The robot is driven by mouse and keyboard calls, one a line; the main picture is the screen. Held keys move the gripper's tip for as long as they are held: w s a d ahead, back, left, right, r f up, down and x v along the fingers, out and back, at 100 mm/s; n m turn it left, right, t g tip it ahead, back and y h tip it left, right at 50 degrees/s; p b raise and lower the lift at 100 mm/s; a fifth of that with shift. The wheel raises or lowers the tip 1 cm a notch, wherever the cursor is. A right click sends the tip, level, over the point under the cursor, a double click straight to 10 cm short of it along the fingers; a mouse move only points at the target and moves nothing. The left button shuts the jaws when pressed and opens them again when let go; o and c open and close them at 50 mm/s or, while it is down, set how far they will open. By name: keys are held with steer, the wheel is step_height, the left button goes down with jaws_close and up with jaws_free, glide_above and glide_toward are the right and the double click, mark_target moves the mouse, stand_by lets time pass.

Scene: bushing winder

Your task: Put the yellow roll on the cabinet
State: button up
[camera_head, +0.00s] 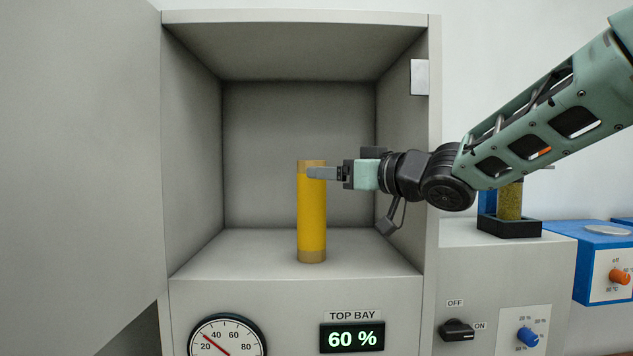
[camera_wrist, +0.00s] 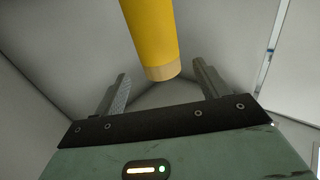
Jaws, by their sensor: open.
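The yellow roll (camera_head: 312,215), with tan ends, stands upright on the floor of the open cabinet (camera_head: 300,295), inside its top bay. My gripper (camera_head: 313,173) reaches in from the right at the height of the roll's upper end, and a finger overlaps the roll in the head view. In the wrist view my gripper (camera_wrist: 162,80) has its fingers spread wide. The roll (camera_wrist: 153,35) shows between them with one tan end, with gaps on both sides. The far finger is hidden in the head view.
The cabinet door (camera_head: 85,150) stands open at the left. The bay's right wall (camera_head: 400,150) is close to my wrist. A dark holder (camera_head: 510,228) with an olive roll stands outside at the right, beside a blue box (camera_head: 592,245). The bay floor around the roll is clear.

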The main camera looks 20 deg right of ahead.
steer(key=shift+b+v, duration=0.3)
steer(key=shift+v, duration=1.75)
steer(key=shift+s, duration=0.1)
